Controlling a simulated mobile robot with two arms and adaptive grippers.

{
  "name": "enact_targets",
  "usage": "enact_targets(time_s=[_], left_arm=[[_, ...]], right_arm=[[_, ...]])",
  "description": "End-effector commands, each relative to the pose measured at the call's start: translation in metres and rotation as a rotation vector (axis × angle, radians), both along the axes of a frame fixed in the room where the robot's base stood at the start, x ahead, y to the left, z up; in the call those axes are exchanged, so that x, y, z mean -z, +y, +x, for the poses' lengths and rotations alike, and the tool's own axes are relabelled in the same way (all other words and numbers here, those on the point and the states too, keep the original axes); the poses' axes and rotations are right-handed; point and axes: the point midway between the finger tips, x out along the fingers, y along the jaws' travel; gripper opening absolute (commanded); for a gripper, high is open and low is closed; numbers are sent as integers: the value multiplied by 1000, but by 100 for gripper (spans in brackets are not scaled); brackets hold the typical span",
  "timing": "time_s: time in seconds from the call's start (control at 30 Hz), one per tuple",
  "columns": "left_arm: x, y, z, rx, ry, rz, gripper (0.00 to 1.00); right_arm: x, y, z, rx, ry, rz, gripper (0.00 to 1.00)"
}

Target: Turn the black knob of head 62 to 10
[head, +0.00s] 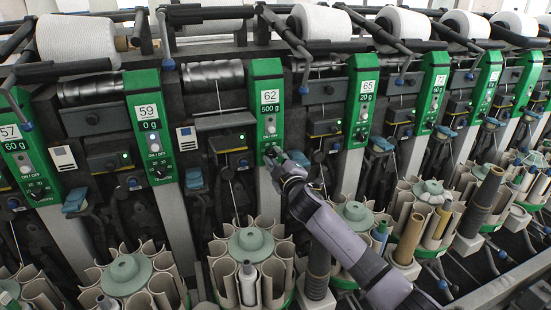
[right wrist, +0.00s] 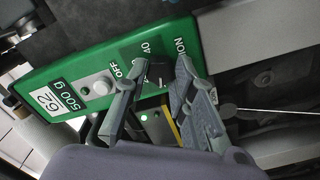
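Head 62 is a green panel (head: 267,85) with a white label reading 62 and 500 g. It also shows tilted in the right wrist view (right wrist: 110,72). The small black knob (right wrist: 157,73) sits low on this panel, near a printed 40. My right gripper (right wrist: 161,62) is at the panel with its two fingers apart, one on either side of the knob. Whether either finger touches the knob I cannot tell. In the head view the right gripper (head: 274,154) covers the knob. The knob's exact setting is not readable. My left gripper is not in view.
Head 59 (head: 150,125) and head 65 (head: 361,100) stand on either side with similar panels. A white button (right wrist: 98,87) is on panel 62. Round carriers with beige tubes (head: 250,243) stand below. White yarn cones (head: 320,22) lie above.

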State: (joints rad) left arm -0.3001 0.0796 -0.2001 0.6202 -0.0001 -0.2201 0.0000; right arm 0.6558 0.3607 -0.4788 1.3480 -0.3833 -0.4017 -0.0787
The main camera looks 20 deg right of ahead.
Motion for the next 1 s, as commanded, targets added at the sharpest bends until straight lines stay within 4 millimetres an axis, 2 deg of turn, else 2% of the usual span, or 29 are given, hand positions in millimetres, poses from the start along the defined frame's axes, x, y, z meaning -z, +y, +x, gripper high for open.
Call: enact_targets(time_s=[0.27, 0.63, 0.77, 1.0], left_arm=[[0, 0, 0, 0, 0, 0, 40], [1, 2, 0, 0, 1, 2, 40], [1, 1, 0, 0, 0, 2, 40], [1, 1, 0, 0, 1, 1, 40]], right_arm=[[5, 1, -1, 0, 9, 0, 44], [9, 2, -5, -1, 15, 0, 44], [9, 1, -17, -2, 13, 1, 44], [5, 0, -60, -3, 8, 2, 44]])
